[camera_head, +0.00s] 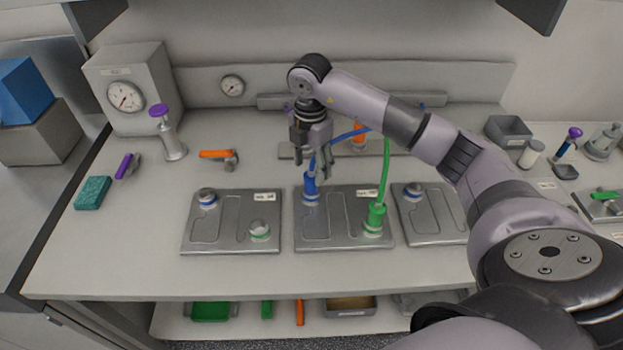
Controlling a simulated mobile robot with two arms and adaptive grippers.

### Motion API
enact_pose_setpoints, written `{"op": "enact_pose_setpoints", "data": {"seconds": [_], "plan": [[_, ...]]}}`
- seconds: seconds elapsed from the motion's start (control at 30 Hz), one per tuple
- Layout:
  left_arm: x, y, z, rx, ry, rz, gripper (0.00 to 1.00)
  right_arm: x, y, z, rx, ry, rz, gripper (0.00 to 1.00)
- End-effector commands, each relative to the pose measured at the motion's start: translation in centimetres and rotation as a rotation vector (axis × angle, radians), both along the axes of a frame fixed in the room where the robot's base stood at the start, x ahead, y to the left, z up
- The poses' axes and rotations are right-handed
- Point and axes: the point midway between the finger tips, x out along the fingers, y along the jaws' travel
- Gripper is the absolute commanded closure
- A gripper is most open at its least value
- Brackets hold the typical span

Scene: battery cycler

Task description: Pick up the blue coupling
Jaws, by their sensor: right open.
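The blue coupling (311,187) stands upright on the port at the back left of the middle metal plate (330,228). A blue hose rises from its top and bends right toward the back. My right gripper (312,168) is open and points down just above the coupling, around or close to the hose; I cannot tell which. The gripper partly hides the hose. A green coupling (375,219) with a green hose (386,165) stands on the same plate's front right port. My left gripper is not in view.
Metal plates with ports lie to the left (211,236) and right (430,229). An orange-handled valve (217,155), a purple-topped tool (167,135) and a teal sponge (93,192) are on the left. A grey bin (508,131) is at the back right. The front strip of bench is clear.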

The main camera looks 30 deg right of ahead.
Motion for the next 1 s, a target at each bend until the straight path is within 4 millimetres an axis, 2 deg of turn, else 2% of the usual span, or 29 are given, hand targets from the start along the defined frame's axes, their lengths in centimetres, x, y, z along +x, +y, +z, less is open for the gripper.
{"op": "enact_pose_setpoints", "data": {"seconds": [0.23,0.4,0.67,1.0], "plan": [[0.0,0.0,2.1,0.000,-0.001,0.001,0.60,-0.1,-0.3,-2.7,0.002,0.006,-0.001,0.45],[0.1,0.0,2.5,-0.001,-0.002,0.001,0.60,0.0,-0.3,-4.9,0.001,0.001,-0.001,0.45],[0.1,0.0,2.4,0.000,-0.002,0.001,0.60,0.1,-0.3,-5.3,0.000,-0.001,0.000,0.45],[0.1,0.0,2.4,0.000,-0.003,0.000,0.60,0.1,-0.3,-5.3,0.000,-0.001,0.000,0.67]]}}
